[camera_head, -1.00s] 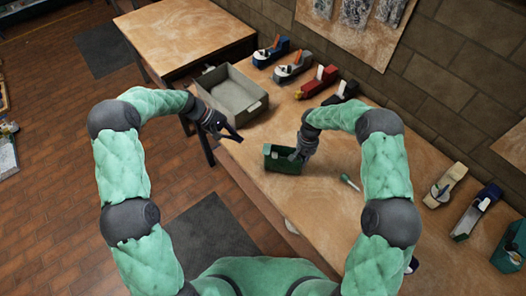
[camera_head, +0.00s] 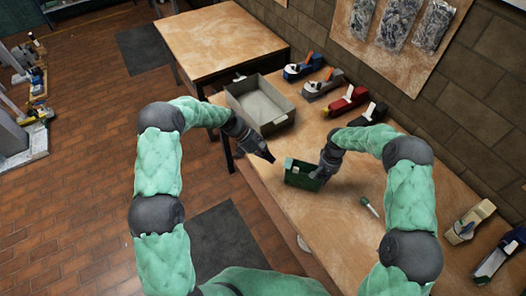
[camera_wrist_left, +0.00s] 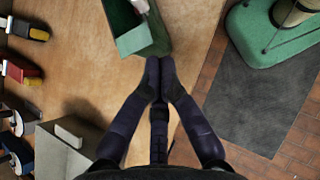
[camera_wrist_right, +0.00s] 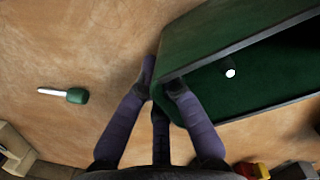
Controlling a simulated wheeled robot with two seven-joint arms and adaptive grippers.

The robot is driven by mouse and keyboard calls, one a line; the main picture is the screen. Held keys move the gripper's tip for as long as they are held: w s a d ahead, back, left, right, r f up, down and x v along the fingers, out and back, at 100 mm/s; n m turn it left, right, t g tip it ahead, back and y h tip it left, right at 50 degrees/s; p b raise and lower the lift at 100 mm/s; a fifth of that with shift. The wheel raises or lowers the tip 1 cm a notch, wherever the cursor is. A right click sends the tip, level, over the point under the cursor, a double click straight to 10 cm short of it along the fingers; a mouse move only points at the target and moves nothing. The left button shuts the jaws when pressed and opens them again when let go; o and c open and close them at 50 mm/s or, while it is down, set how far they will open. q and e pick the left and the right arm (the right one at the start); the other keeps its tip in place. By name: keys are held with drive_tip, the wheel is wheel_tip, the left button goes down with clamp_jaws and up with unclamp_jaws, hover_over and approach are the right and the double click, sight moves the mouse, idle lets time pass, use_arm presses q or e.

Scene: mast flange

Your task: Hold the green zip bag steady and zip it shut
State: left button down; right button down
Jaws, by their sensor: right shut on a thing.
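The green zip bag (camera_head: 300,177) looks like an open-topped green box, standing near the table's front edge in the head view. My right gripper (camera_wrist_right: 162,82) is shut on the bag's wall near a rounded corner, one finger inside and one outside. A small white piece (camera_wrist_right: 230,72) shows on the bag's inner side. My left gripper (camera_head: 272,158) is just left of the bag. In the left wrist view its fingertips (camera_wrist_left: 160,62) are together, close to the bag's near end (camera_wrist_left: 133,38), with nothing visible between them. I cannot make out the zip.
A grey open bin (camera_head: 260,104) stands left of the bag, behind my left arm. A green-handled screwdriver (camera_head: 369,206) lies right of the bag. Several hand planes (camera_head: 348,100) line the back by the wall. Bare table lies around the bag.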

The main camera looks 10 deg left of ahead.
sight(296, 170)
use_arm(q)
drive_tip(key=s+d+f, duration=0.1)
drive_tip(key=d+f, duration=0.1)
drive_tip(key=d, duration=0.4)
drive_tip(key=shift+f, duration=0.15)
drive_tip(key=shift+d, duration=0.1)
drive_tip(key=s+d, duration=0.1)
drive_tip(key=d, duration=0.8)
drive_tip(key=shift+s+d, duration=0.25)
drive_tip(key=shift+s, duration=0.15)
drive_tip(key=shift+a, duration=0.1)
